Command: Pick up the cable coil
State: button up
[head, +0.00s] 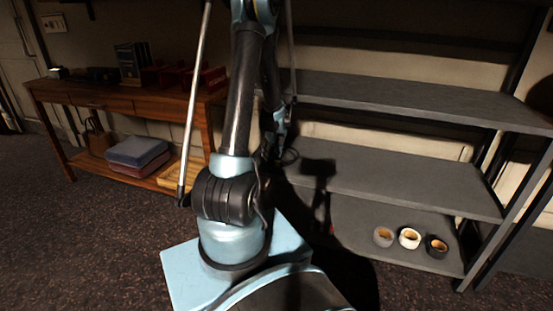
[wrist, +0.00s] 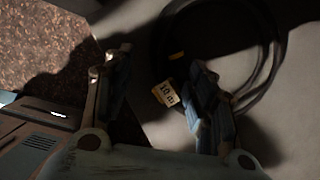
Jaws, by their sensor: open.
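The cable coil (wrist: 264,86) is a black looped cable lying on a grey shelf surface in the wrist view, at upper right. A yellow and white label (wrist: 166,93) reading "10 m" shows at the coil's left side, between my two fingers in the picture. My gripper (wrist: 159,60) is open, with one finger left of the label and the other over the coil's lower left part. That finger hides some of the cable. I cannot tell whether it touches. In the head view my arm hides most of the area around my gripper.
A grey metal shelf unit (head: 400,92) stands at right, with three tape rolls (head: 409,238) on its bottom shelf. A wooden table (head: 110,97) at left holds books and red items, with folded cloths (head: 137,151) below. Speckled floor shows beside the shelf edge.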

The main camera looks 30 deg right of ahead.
jog(key=w+f, duration=0.2)
jog(key=shift+w+a+f, duration=0.1)
jog(key=shift+w+f, duration=0.15)
jog(key=shift+w, duration=0.1)
jog(key=shift+x, duration=1.2)
grip_shut()
